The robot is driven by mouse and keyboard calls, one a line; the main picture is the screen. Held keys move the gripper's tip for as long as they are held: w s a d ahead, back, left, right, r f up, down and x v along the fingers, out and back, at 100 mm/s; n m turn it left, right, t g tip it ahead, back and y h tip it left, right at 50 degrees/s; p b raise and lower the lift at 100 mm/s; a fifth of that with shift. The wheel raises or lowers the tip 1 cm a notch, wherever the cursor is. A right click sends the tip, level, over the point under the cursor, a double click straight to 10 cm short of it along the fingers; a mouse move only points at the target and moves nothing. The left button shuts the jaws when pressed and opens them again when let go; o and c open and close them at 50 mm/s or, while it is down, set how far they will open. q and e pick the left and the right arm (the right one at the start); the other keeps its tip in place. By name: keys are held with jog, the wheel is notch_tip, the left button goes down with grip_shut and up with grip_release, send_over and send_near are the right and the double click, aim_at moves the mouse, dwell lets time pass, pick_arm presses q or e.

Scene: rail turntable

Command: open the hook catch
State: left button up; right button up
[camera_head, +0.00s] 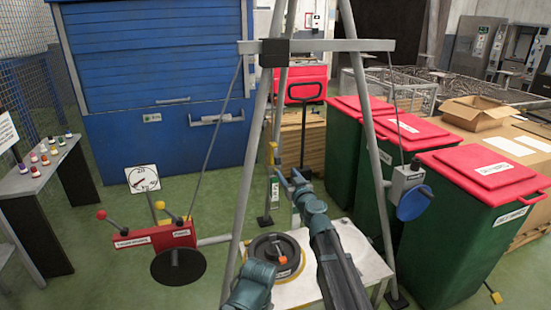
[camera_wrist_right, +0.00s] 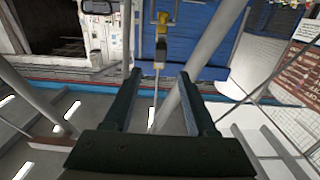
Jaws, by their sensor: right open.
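A small yellow piece (camera_head: 272,152) hangs in the middle of the tripod frame, and it looks like the hook catch. In the right wrist view the yellow piece (camera_wrist_right: 162,30) has a grey part below it and a thin rod running down. My right gripper (camera_head: 287,175) is open, just below and right of the piece in the head view. In the right wrist view the open fingers (camera_wrist_right: 160,76) lie on either side of the rod's line, with nothing held. Whether the catch is engaged is too small to tell. My left gripper is out of view.
Tripod legs (camera_head: 362,110) stand on both sides of my right arm. A white platform (camera_head: 362,252) with a black round part (camera_head: 272,250) lies below. A red lever box (camera_head: 155,237) is at left, and green bins with red lids (camera_head: 480,170) at right.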

aim_at(276, 157)
jog(key=x, duration=1.3)
jog(key=shift+w+a, duration=0.15)
jog(key=shift+w, duration=0.2)
grip_shut()
dwell(0.9)
